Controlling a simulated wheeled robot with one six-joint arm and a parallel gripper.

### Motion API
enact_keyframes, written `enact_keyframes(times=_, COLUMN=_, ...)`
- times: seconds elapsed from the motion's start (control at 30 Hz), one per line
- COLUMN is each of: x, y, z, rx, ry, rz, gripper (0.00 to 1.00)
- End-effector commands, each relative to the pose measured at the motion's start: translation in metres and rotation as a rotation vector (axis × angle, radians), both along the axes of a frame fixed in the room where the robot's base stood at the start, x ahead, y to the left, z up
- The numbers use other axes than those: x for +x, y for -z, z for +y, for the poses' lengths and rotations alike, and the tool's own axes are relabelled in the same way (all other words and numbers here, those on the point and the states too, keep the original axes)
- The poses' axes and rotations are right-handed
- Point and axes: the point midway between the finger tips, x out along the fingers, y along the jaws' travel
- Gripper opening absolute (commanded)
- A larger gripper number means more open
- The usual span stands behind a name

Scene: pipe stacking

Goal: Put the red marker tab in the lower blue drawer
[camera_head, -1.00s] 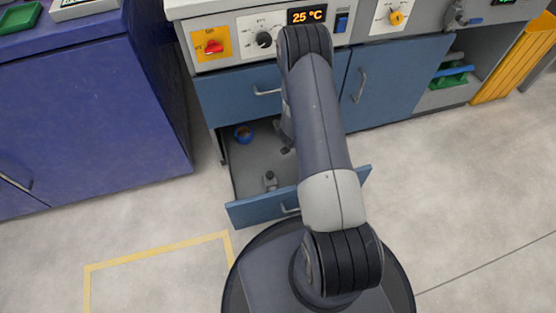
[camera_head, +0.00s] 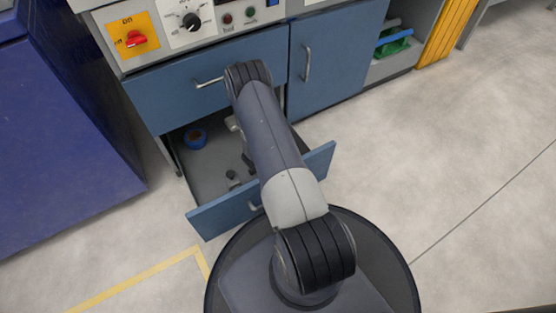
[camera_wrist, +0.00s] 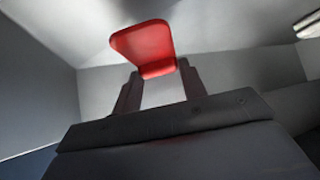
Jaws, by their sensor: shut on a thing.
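The red marker tab (camera_wrist: 146,42) is held between the fingertips of my gripper (camera_wrist: 158,78) in the wrist view, its broad face tipped up above them. Grey walls surround it there. In the head view the lower blue drawer (camera_head: 210,218) stands pulled open, with a grey inside. My arm reaches over it, and part of my gripper (camera_head: 246,158) shows beside the arm within the drawer's outline. The arm hides the tab in the head view. I cannot tell whether the tab touches the drawer floor.
A dark blue cabinet (camera_head: 60,150) stands at left. Open floor (camera_head: 450,180) lies to the right.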

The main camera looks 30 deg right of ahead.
Motion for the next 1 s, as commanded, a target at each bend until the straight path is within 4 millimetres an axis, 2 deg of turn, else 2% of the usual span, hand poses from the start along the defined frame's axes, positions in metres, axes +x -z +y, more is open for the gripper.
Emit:
enact_keyframes(times=0.23, x=0.000, y=0.035, z=0.000, rx=0.000, ry=-0.001, rz=0.001, gripper=0.19)
enact_keyframes(times=0.6, x=0.000, y=0.037, z=0.000, rx=0.000, ry=-0.001, rz=0.000, gripper=0.19)
enact_keyframes(times=0.63, x=0.000, y=0.037, z=0.000, rx=0.000, ry=-0.001, rz=0.000, gripper=0.41)
enact_keyframes(times=0.9, x=0.000, y=0.037, z=0.000, rx=0.000, ry=-0.001, rz=0.000, gripper=0.62)
enact_keyframes(times=1.0, x=0.000, y=0.037, z=0.000, rx=0.000, ry=-0.001, rz=0.000, gripper=0.62)
